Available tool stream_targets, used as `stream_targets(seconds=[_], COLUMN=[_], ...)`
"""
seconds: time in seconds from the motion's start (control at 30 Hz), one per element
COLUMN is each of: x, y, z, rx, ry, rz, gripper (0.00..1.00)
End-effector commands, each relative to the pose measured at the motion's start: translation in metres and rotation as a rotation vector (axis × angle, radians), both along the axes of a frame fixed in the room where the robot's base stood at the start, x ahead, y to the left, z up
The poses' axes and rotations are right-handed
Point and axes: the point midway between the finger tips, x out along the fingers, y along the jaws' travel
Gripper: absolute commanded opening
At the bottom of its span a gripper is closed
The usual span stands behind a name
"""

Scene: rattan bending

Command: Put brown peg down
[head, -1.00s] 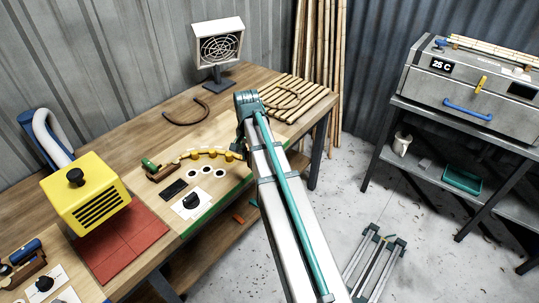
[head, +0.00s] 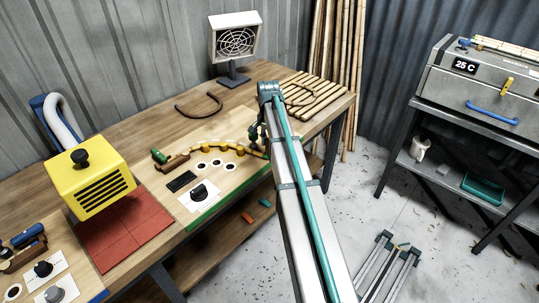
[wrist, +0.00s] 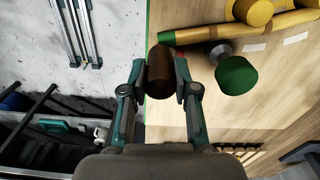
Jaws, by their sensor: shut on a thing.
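In the wrist view my gripper (wrist: 161,72) is shut on the brown peg (wrist: 160,72), a dark cylinder held between the two fingers. The peg is over the green edge of the wooden jig board, partly over the floor side; its height above the board is unclear. A bent rattan strip (wrist: 232,29) with a green end lies close beside the brown peg. In the head view my gripper (head: 257,138) is at the strip's right end, and the brown peg cannot be made out.
The jig board (head: 228,180) has white-ringed holes (head: 216,163) in front of the strip. A yellow heater box (head: 90,180) stands at left, a fan (head: 235,40) at the back. A slatted rack (head: 315,92) lies behind my arm.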

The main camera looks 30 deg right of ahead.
Motion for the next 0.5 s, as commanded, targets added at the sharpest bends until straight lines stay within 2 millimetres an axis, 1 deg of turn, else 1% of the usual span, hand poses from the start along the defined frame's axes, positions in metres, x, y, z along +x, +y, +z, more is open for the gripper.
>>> stream_targets(seconds=[0.03,0.17,0.27,0.4,0.5], x=[0.005,0.008,0.012,0.022,0.019], y=[-0.003,-0.005,-0.008,-0.015,-0.013], z=[-0.007,-0.011,-0.018,-0.037,-0.053], rx=[0.0,0.0,0.0,0.001,0.0], ry=[0.0,0.0,0.0,0.001,0.001], rz=[0.0,0.001,0.001,0.001,0.002], gripper=[0.04,0.04,0.04,0.04,0.04])
